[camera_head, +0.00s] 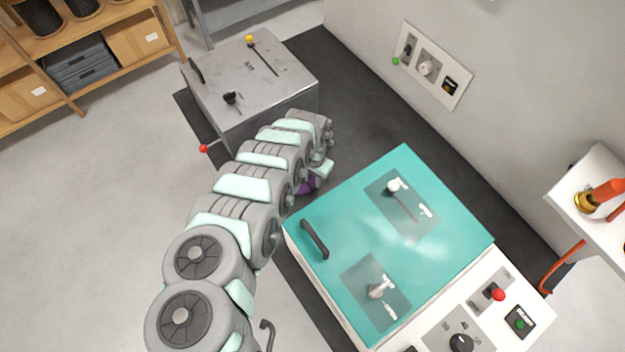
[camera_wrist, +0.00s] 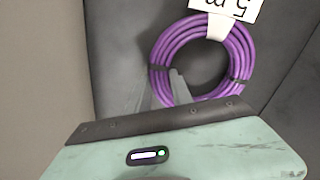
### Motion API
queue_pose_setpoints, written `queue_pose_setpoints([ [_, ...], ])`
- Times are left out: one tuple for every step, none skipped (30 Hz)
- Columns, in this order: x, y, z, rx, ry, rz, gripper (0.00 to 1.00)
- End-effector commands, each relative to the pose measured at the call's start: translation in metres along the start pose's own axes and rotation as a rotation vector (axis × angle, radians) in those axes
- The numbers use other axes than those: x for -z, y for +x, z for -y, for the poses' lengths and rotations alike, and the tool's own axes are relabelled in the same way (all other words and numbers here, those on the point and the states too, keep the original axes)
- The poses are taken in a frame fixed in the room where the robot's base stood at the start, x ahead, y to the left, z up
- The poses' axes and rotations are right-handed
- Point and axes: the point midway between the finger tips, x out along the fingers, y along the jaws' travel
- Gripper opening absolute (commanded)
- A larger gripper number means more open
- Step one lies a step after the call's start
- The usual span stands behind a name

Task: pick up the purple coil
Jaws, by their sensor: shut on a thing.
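The purple coil (camera_wrist: 242,55) is a ring of several cable turns with dark ties and a white tag (camera_wrist: 226,8) marked "5 m" at its top. It lies against a dark grey surface in the wrist view. My gripper (camera_wrist: 172,88) is shut on the lower left part of the coil, with the grey fingers across its turns. In the head view only a bit of the purple coil (camera_head: 308,186) shows beneath my gripper (camera_head: 320,172), and my arm hides the rest.
A teal-topped machine (camera_head: 440,235) with a dark handle stands close on the right. A wooden shelf (camera_head: 165,45) with boxes is at the upper left. Open floor (camera_head: 90,220) lies left.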

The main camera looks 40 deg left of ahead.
Motion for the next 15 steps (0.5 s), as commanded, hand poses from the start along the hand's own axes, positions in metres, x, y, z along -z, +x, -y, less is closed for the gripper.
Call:
queue_pose_setpoints([
  [-0.001, -0.009, 0.003, 0.004, 0.000, 0.003, 0.00],
  [-0.002, -0.013, 0.004, 0.005, -0.002, 0.003, 0.00],
  [0.000, -0.021, 0.004, 0.008, 0.000, -0.001, 0.00],
  [0.001, -0.027, 0.004, 0.006, 0.001, -0.002, 0.00],
  [-0.001, -0.032, 0.003, 0.006, 0.002, 0.001, 0.00],
  [-0.001, -0.039, 0.004, 0.007, 0.001, 0.002, 0.00],
  [-0.001, -0.045, 0.005, 0.009, -0.001, 0.002, 0.00],
  [-0.001, -0.051, 0.004, 0.007, -0.001, 0.001, 0.00],
  [-0.001, -0.059, 0.004, 0.006, -0.001, 0.002, 0.00],
  [-0.001, -0.066, 0.004, 0.008, -0.001, 0.002, 0.00],
  [-0.001, -0.072, 0.004, 0.009, -0.001, 0.001, 0.00],
  [0.000, -0.081, 0.004, 0.008, -0.001, -0.001, 0.00],
  [0.000, -0.088, 0.004, 0.008, -0.001, -0.001, 0.00],
  [-0.001, -0.094, 0.005, 0.010, -0.002, 0.000, 0.00],
  [-0.002, -0.102, 0.004, 0.009, -0.002, 0.001, 0.00],
])
